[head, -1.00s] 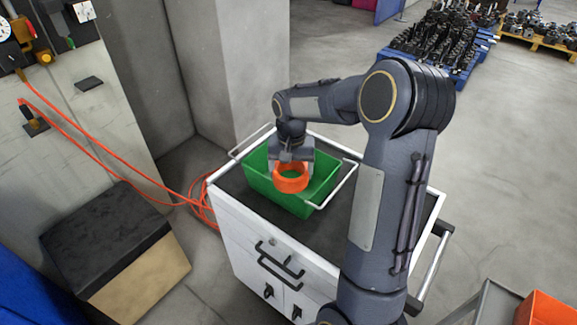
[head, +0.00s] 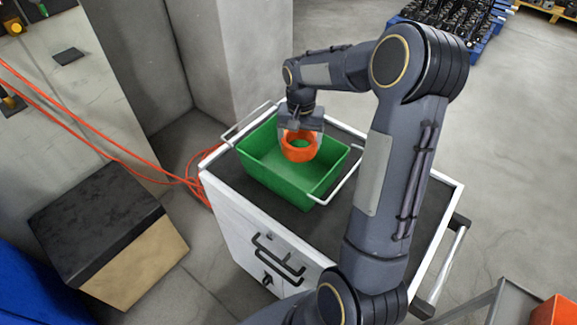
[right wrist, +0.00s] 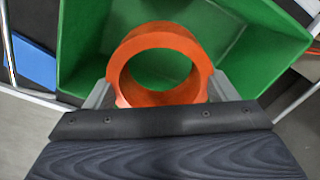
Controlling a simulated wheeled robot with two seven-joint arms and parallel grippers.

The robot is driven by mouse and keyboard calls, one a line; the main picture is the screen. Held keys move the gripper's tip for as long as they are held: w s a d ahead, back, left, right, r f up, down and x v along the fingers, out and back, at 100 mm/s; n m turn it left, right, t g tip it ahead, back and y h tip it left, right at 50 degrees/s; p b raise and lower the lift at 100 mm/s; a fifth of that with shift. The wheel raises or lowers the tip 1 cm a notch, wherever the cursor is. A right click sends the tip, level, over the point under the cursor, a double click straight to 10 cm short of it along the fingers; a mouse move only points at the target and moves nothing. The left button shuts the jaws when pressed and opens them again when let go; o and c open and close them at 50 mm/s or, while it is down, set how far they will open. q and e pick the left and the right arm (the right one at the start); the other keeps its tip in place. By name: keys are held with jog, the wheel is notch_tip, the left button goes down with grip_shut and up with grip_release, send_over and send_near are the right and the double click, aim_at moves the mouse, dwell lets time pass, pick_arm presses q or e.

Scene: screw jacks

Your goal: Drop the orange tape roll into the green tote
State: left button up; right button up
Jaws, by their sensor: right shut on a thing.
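The orange tape roll (head: 300,147) is held by my right gripper (head: 301,134) in the head view, over the back right part of the green tote (head: 262,165). In the right wrist view the tape roll (right wrist: 122,58) sits between the two fingers of the gripper (right wrist: 160,88), which is shut on its sides. The open green tote (right wrist: 85,40) lies beneath and beyond the roll, and its visible floor is empty. The gripper's fingertips are partly hidden by the roll. My left gripper does not show.
The tote stands on a white cart (head: 222,205) with a dark top and a raised white wire handle (head: 340,182). A black-topped box (head: 95,225) stands on the floor at left. An orange bin (head: 552,310) is at lower right.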

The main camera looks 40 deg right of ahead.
jog(key=shift+f, duration=0.35)
jog(key=o, duration=1)
jog(key=shift+o, duration=0.2)
notch_tip(320, 180, up, 8)
jog(key=b, duration=0.1)
jog(key=shift+f, duration=0.1)
